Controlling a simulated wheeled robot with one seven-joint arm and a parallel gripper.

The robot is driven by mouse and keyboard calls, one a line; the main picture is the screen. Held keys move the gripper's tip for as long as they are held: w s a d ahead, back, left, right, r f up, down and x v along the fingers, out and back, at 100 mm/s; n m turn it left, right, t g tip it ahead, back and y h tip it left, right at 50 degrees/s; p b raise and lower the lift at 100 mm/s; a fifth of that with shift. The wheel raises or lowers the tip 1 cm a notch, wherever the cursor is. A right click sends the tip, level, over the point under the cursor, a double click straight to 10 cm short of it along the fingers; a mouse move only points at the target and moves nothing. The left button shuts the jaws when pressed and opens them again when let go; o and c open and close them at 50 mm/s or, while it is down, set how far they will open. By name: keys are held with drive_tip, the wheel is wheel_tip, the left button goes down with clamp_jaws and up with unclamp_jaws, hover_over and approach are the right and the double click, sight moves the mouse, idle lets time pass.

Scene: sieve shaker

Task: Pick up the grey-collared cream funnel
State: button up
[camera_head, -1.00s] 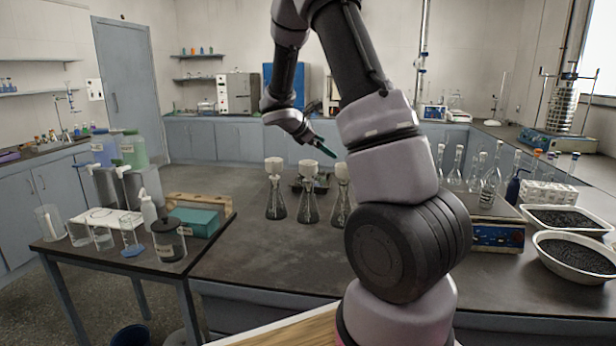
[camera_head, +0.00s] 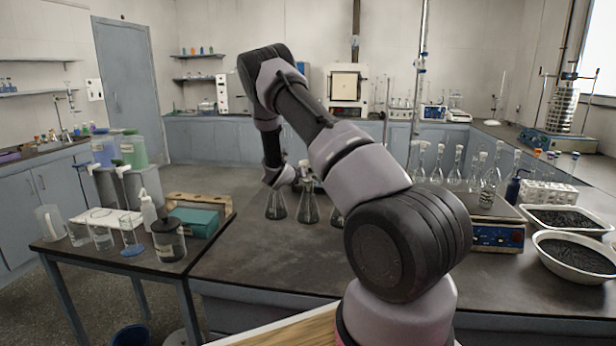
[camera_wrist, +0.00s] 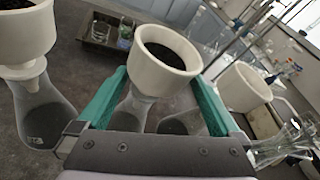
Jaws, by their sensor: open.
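Three cream funnels with dark contents sit on conical glass flasks. In the wrist view, the middle funnel (camera_wrist: 168,58) stands between the green fingers of my open gripper (camera_wrist: 160,78), with its flask (camera_wrist: 135,108) below. The left funnel (camera_wrist: 22,38) and right funnel (camera_wrist: 243,87) are outside the fingers. I cannot clearly tell which has the grey collar; the middle funnel's neck is mostly hidden. In the head view, my arm hides most of the funnels, and the flasks (camera_head: 276,206) show below. I see no clear grip on the middle funnel.
The neighbouring funnels flank my fingers closely. A dark tray (camera_wrist: 100,32) with small glassware lies beyond. In the head view, a balance (camera_head: 497,232), volumetric flasks (camera_head: 437,165) and bowls of dark grains (camera_head: 574,252) stand right. The bench front is clear.

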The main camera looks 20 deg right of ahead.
drive_tip(key=x, duration=0.5)
drive_tip(key=shift+w+d+f, duration=0.1)
drive_tip(key=shift+d+f, duration=0.05)
drive_tip(key=shift+f, duration=0.05)
drive_tip(key=c, duration=1.2)
